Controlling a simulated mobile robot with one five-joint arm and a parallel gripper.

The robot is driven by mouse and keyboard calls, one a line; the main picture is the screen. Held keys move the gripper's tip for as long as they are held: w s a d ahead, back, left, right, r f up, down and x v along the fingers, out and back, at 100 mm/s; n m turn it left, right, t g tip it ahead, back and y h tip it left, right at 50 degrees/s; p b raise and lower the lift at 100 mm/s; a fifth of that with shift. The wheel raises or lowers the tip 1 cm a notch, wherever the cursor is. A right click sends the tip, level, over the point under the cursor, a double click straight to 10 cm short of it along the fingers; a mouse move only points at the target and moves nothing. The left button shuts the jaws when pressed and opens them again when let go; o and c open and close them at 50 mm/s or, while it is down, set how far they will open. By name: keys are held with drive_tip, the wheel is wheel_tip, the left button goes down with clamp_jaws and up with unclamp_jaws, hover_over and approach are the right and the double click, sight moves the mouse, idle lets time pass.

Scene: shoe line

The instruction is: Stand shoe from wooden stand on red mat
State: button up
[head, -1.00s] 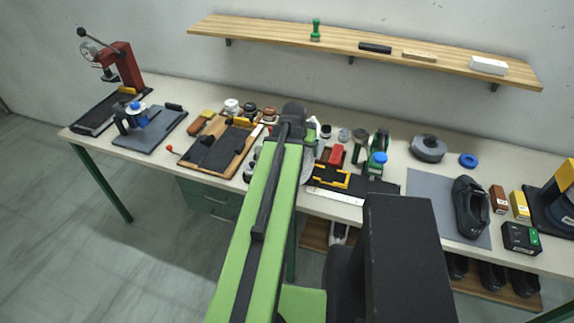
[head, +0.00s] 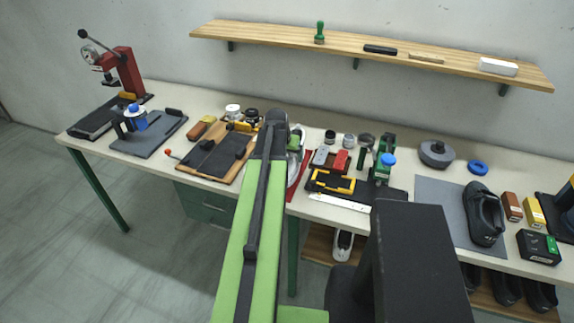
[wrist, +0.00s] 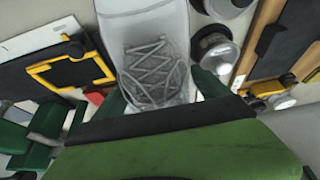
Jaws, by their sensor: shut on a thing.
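A pale grey-white shoe with grey laces (wrist: 152,45) fills the top middle of the wrist view. My gripper (wrist: 160,88) is shut on it, with a dark finger at each side. In the head view my arm hides the gripper and most of the shoe; only a pale edge shows right of the arm's end. A narrow red strip (head: 299,180), likely the red mat, shows on the bench right of my arm; the rest is hidden. I cannot tell whether the shoe touches anything below. No wooden stand can be made out for certain.
A wooden board with dark pads (head: 241,171) lies left of my arm. A black tray with a yellow frame (head: 333,183) and a white ruler (head: 340,203) lie right. Jars and tools stand behind. A black shoe (head: 484,214) stands on a grey mat (head: 440,190) farther right.

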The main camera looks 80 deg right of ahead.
wheel_tip(320, 180, down, 4)
drive_tip(key=b, duration=0.4)
drive_tip(key=shift+f, duration=0.2)
drive_tip(key=shift+r, duration=0.3)
drive_tip(key=shift+f, duration=0.25)
drive_tip(key=o, duration=1.6)
drive_tip(key=shift+r, duration=0.1)
drive_tip(key=shift+a+r+p, duration=0.1)
drive_tip(key=shift+r+p, duration=0.3)
drive_tip(key=shift+r, duration=0.05)
drive_tip(key=p+v, duration=1)
drive_tip(key=v, duration=0.1)
drive_tip(key=shift+a+r+p, duration=0.1)
drive_tip(key=shift+r+p, duration=0.2)
drive_tip(key=shift+f, duration=0.1)
